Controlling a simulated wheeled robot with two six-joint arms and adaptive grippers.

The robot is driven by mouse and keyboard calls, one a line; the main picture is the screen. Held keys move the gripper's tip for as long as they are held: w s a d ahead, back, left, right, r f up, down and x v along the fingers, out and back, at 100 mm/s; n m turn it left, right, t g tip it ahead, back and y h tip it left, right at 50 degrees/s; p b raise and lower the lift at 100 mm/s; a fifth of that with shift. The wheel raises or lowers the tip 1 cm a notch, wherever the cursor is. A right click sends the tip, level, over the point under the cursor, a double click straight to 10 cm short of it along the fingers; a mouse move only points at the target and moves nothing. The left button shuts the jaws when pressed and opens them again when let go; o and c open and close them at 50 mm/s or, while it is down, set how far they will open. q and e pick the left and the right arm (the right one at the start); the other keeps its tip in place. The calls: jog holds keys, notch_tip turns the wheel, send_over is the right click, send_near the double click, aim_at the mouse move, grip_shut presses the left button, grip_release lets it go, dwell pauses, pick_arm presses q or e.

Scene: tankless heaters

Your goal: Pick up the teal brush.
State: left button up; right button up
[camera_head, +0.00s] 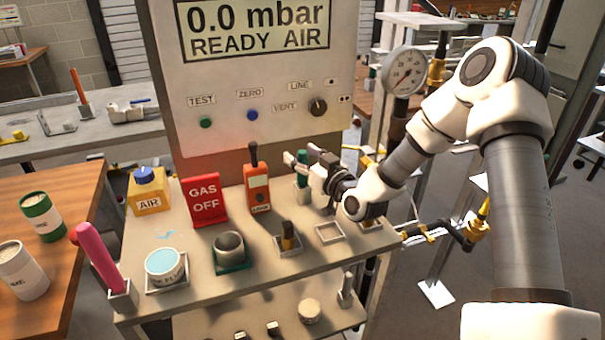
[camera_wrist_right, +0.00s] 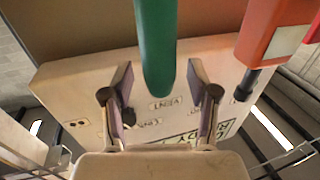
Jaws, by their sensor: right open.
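The teal brush appears to be the upright green handle (camera_head: 302,181) at the back of the grey shelf, right of the orange detector. In the right wrist view its rounded end (camera_wrist_right: 157,55) points in between my fingers, with space on both sides. No bristles show, and its lower part is cut off there. My right gripper (camera_head: 301,157) is open at the upper part of the handle, and its fingers (camera_wrist_right: 160,100) appear apart from it. My left gripper is not in view.
The orange detector (camera_head: 257,188) stands close left of the handle, near my fingers. A red GAS OFF sign (camera_head: 204,201), a yellow AIR block (camera_head: 149,190) and a pink stick (camera_head: 97,258) stand farther left. The grey panel (camera_head: 260,75) rises behind. An empty square holder (camera_head: 330,233) lies in front.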

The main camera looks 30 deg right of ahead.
grip_shut()
